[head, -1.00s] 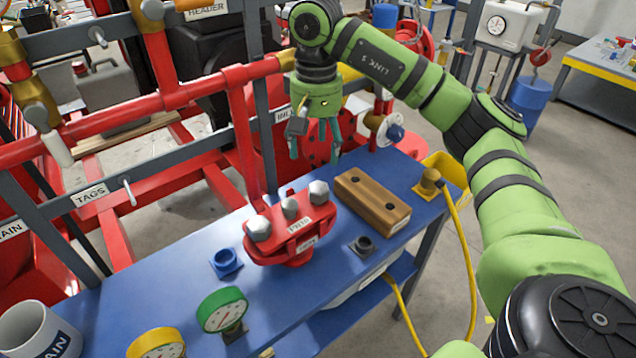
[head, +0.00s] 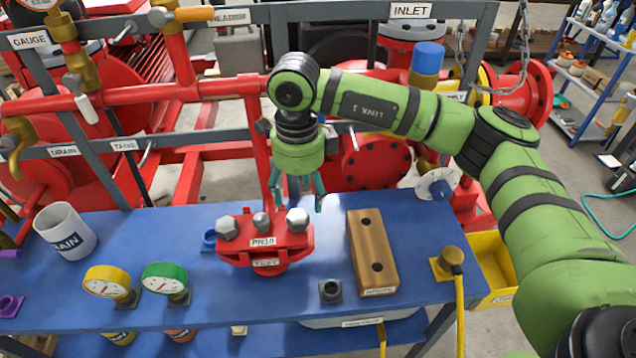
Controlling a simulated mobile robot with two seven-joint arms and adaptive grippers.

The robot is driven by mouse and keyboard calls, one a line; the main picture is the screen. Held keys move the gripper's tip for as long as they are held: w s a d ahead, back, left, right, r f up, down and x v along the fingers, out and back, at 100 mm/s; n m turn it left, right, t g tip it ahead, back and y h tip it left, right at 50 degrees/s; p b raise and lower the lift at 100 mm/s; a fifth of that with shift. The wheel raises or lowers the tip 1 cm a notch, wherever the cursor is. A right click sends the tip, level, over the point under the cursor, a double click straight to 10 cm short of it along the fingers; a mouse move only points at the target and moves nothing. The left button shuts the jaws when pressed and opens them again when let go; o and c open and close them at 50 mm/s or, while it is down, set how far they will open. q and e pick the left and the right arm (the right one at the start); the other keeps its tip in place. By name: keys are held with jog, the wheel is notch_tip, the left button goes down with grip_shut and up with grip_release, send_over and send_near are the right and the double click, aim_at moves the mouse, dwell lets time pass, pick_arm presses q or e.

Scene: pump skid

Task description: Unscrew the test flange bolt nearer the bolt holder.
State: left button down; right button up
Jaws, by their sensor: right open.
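The red test flange (head: 268,243), labelled PN10 and TEST, stands on the blue bench. Grey hex bolt heads sit at its left end (head: 227,228) and right end (head: 297,220), with a smaller grey hex piece (head: 261,220) between them. The wooden bolt holder (head: 372,250), with two dark holes in its top, lies just right of the flange, so the right bolt is nearer it. My right gripper (head: 297,203) points down with its teal fingers apart and empty. In the picture it is just above the right bolt; the height gap is hard to judge. My left gripper is not in view.
Red pipework (head: 200,90) runs behind the blue bench (head: 150,230).

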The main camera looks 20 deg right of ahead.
aim_at(297, 217)
jog(key=shift+a+f, duration=0.25)
jog(key=f+p, duration=0.1)
jog(key=f, duration=0.2)
jog(key=f+p, duration=0.1)
jog(key=f, duration=0.1)
jog(key=shift+w+a+f+p, duration=0.15)
jog(key=shift+a+f+p, duration=0.1)
jog(key=shift+p, duration=0.1)
jog(key=shift+d+f, duration=0.1)
jog(key=shift+f, duration=0.45)
jog(key=shift+c, duration=0.4)
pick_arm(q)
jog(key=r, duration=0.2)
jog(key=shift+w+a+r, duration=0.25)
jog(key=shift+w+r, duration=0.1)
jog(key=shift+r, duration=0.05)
pick_arm(e)
jog(key=c, duration=1.1)
jog(key=shift+c, duration=0.4)
